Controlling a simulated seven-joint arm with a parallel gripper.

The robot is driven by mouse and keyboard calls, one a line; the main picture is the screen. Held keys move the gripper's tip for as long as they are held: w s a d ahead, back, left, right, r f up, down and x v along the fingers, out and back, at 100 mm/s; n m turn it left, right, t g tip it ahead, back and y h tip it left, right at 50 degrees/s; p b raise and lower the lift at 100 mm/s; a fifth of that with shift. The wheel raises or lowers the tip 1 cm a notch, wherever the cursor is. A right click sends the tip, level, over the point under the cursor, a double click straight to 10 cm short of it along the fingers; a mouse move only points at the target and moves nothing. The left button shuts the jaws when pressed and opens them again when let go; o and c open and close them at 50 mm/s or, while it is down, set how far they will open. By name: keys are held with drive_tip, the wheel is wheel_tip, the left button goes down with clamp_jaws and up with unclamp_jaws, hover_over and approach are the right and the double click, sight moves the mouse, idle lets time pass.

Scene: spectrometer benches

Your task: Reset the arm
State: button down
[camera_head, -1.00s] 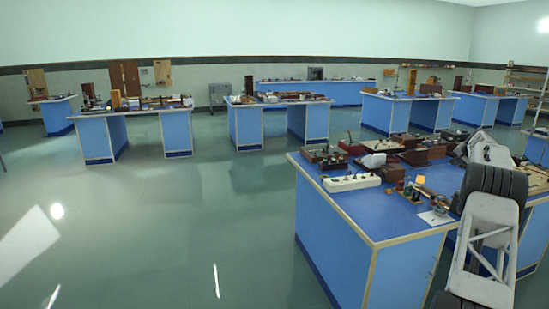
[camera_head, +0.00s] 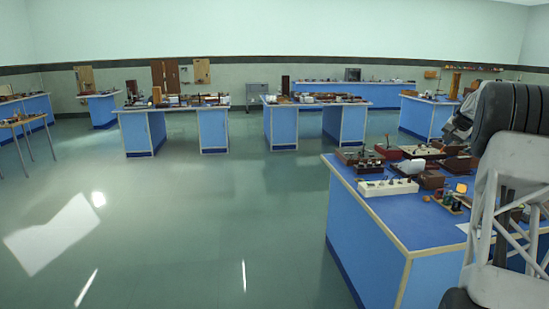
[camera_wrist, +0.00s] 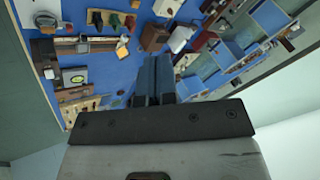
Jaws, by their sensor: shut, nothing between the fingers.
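My gripper (camera_wrist: 154,78) shows in the wrist view, its two blue-grey fingers together with nothing between them. Beyond it, upside down in that view, lies the blue bench top (camera_wrist: 120,60) crowded with instruments. In the head view my arm, white with black joint rings, stands at the right edge in front of the near blue bench (camera_head: 385,210). My fingers are not visible in the head view.
The near bench holds a white switch box (camera_head: 388,187), a red-brown box (camera_head: 392,152) and several other instruments. More blue benches (camera_head: 282,128) stand farther back. A small table (camera_head: 22,121) is at the left. The green floor (camera_head: 190,220) between is clear.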

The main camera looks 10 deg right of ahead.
drive_tip(key=s+a+r+n+g, duration=0.1)
drive_tip(key=s+a+r, duration=0.25)
drive_tip(key=a, duration=0.85)
drive_tip(key=s+a+r+n, duration=0.15)
drive_tip(key=s+a, duration=0.35)
drive_tip(key=a, duration=0.6)
drive_tip(key=s+a+r+n+g, duration=0.1)
drive_tip(key=s+a+r, duration=0.25)
drive_tip(key=a, duration=0.85)
drive_tip(key=s+a+f+n+y, duration=0.1)
drive_tip(key=s+a+f+n, duration=0.15)
drive_tip(key=s+a, duration=1.6)
drive_tip(key=s+a+f+n, duration=0.1)
drive_tip(key=s+a+f, duration=0.3)
drive_tip(key=s, duration=0.6)
drive_tip(key=s+a+f+n+g, duration=0.1)
drive_tip(key=s+a+f, duration=0.4)
drive_tip(key=s, duration=0.5)
drive_tip(key=s+a+f+n+g, duration=0.1)
drive_tip(key=s+a+f, duration=0.4)
drive_tip(key=s, duration=0.6)
drive_tip(key=shift+a+f+n+h, duration=0.15)
drive_tip(key=shift+a+n+h, duration=0.15)
drive_tip(key=shift+a+n, duration=0.35)
